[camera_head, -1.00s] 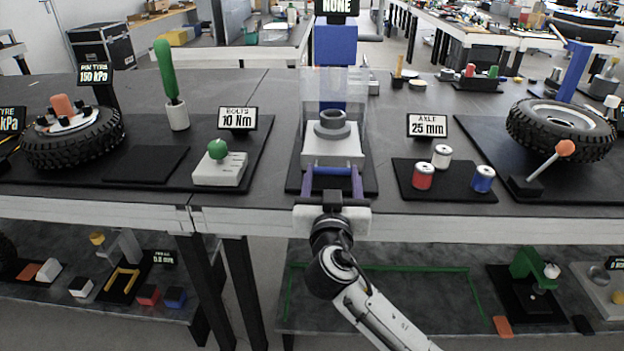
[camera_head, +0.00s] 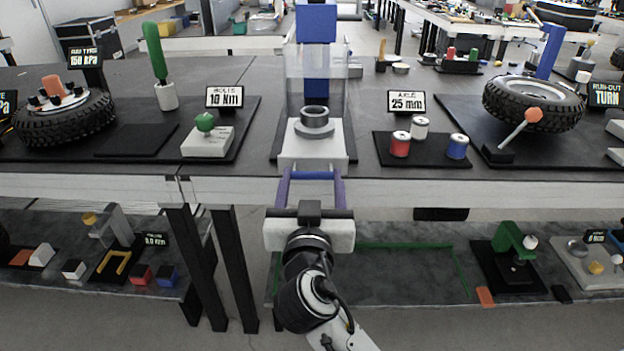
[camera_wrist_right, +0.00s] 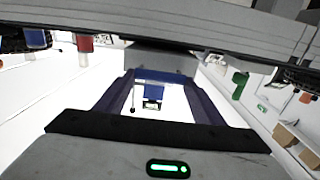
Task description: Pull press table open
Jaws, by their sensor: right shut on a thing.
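The press table (camera_head: 313,155) is a pale sliding block with a grey ring-shaped part (camera_head: 314,122) on top. It stands out from under the clear guard of the blue press (camera_head: 316,65), its front past the black base mat's front edge. A blue handle bar (camera_head: 311,175) spans its front. My right gripper (camera_head: 311,178) is shut on this handle, one purple finger at each side. In the right wrist view the blue bar (camera_wrist_right: 165,76) lies between the fingers, below the pale block. My left gripper is not in view.
Left on the bench are a tyre (camera_head: 62,118) and a green-knobbed block (camera_head: 207,142). Right are red, white and blue spools (camera_head: 400,145) and another tyre (camera_head: 535,103). The bench's white front edge (camera_head: 420,192) runs below; a lower shelf (camera_head: 400,285) lies under it.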

